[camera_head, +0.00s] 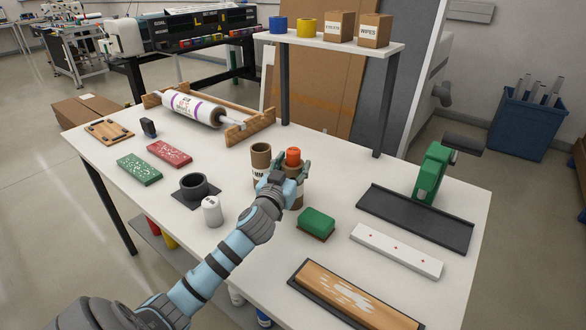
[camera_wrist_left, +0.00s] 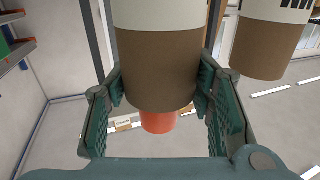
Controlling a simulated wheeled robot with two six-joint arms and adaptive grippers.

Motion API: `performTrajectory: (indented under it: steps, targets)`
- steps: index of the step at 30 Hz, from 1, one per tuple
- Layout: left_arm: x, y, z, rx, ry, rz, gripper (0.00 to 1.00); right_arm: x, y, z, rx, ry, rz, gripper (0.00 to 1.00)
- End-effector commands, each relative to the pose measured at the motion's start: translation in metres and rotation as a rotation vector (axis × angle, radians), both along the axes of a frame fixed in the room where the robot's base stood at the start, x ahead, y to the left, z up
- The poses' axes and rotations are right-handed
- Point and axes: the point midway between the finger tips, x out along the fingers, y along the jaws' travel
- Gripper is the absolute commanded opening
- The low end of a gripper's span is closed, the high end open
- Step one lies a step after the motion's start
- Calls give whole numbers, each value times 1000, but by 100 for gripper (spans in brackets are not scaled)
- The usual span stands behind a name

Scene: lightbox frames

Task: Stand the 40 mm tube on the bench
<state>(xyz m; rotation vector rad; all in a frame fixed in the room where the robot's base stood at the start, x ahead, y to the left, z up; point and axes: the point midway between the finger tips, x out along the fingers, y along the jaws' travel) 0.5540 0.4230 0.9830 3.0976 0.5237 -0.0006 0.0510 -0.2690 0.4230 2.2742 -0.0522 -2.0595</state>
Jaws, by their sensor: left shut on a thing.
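My left gripper (camera_head: 290,170) is shut on a brown cardboard tube (camera_head: 298,196) with an orange top (camera_head: 293,156). The tube is close to upright near the middle of the bench (camera_head: 330,180); I cannot tell whether its lower end touches the bench. In the left wrist view the gripper's fingers (camera_wrist_left: 163,105) lie on both sides of the held tube (camera_wrist_left: 158,70), with the orange part (camera_wrist_left: 158,121) beyond its end. A second brown tube (camera_head: 261,158) with a white label stands just left of it. The size numbers are not readable. My right gripper is not in view.
A green block (camera_head: 316,222) lies close at the right, and a white container (camera_head: 212,212) and dark ring (camera_head: 194,186) at the left. A black tray (camera_head: 415,222), white bar (camera_head: 395,250) and wooden board (camera_head: 350,292) fill the right side. A roll (camera_head: 192,110) lies behind.

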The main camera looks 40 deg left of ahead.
Motion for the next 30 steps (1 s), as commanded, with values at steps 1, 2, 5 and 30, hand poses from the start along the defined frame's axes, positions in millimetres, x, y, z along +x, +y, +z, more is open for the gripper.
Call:
performTrajectory:
  steps: [1,2,5,30]
  targets:
    - [0,0,1,0,-1,0,0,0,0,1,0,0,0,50]
    - [0,0,1,0,-1,0,0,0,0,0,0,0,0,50]
    - [0,0,0,0,0,0,57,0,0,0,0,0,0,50]
    - [-86,-31,1,2,3,-4,69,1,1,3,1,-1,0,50]
